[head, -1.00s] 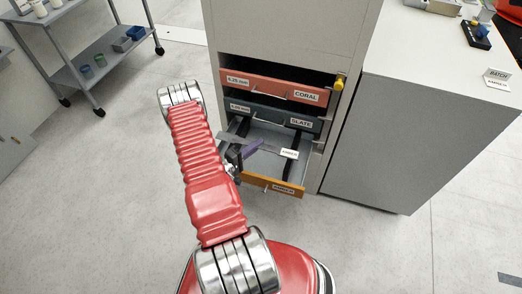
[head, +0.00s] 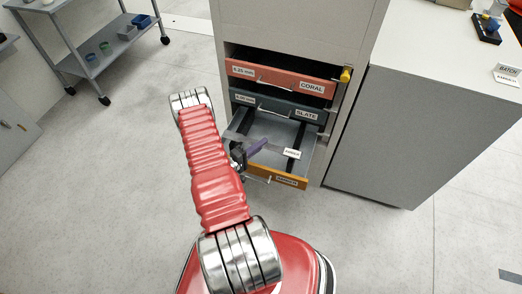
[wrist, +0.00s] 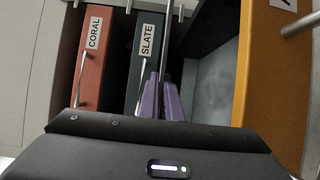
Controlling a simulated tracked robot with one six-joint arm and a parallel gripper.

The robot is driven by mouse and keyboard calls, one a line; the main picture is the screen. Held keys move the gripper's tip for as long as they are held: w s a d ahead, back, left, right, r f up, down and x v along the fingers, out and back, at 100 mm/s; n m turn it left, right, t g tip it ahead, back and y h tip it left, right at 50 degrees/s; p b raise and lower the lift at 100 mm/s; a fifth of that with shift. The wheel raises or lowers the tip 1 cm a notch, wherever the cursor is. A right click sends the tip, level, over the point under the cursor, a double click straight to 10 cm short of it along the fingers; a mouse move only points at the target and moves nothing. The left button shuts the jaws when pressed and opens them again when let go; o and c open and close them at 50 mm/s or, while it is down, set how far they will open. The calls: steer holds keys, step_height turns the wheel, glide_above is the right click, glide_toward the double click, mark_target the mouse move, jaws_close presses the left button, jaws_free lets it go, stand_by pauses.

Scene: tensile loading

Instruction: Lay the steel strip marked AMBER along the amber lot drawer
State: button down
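The steel strip (head: 276,149) with a white AMBER tag (head: 292,153) at its right end is over the open amber drawer (head: 268,173). My gripper (head: 258,146) has purple fingers shut on the strip near its middle. In the wrist view the strip (wrist: 165,40) shows nearly edge-on between the purple fingers (wrist: 161,97). The amber drawer's orange front (wrist: 262,75) is to the right there. The strip lies roughly along the drawer's width in the head view. I cannot tell whether it touches the dark bars inside the drawer.
The coral drawer (head: 272,79) and slate drawer (head: 272,104) sit above the amber one, pulled out less. A grey cabinet (head: 400,135) stands to the right, with a BATCH card (head: 508,70) on top. A shelf trolley (head: 115,50) stands back left. The floor at left is clear.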

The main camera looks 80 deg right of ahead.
steer(key=shift+f, duration=2)
steer(key=shift+f, duration=0.15)
steer(key=c, duration=2)
jaws_free()
steer(key=v, duration=1.2)
